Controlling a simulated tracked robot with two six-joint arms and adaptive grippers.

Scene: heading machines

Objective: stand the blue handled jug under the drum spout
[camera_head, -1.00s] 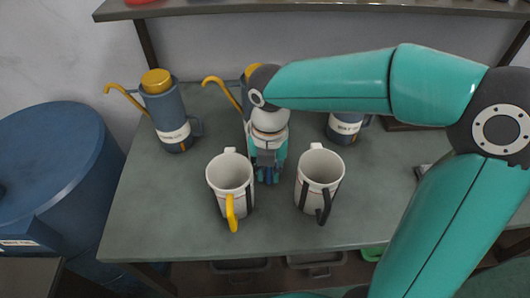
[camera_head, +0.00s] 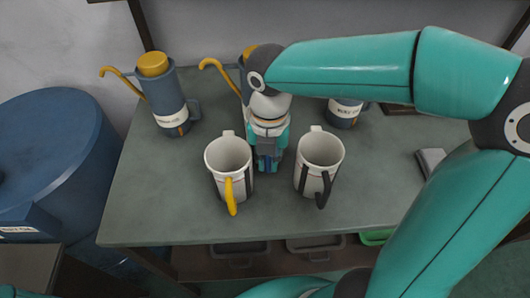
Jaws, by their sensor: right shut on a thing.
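My right gripper (camera_head: 268,160) points down over the bench, between two white jugs. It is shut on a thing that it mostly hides. A small blue piece (camera_head: 267,167) shows at its fingertips, consistent with the handle of the blue handled jug; the jug's body cannot be made out behind the gripper. The white jug with a yellow handle (camera_head: 226,155) stands upright to its left, and the white jug with a black handle (camera_head: 321,150) to its right. A large blue drum (camera_head: 50,150) stands left of the bench; its spout is not clearly seen. My left gripper is not in view.
A small grey object (camera_head: 431,160) lies at the right. Trays (camera_head: 240,248) sit below the bench.

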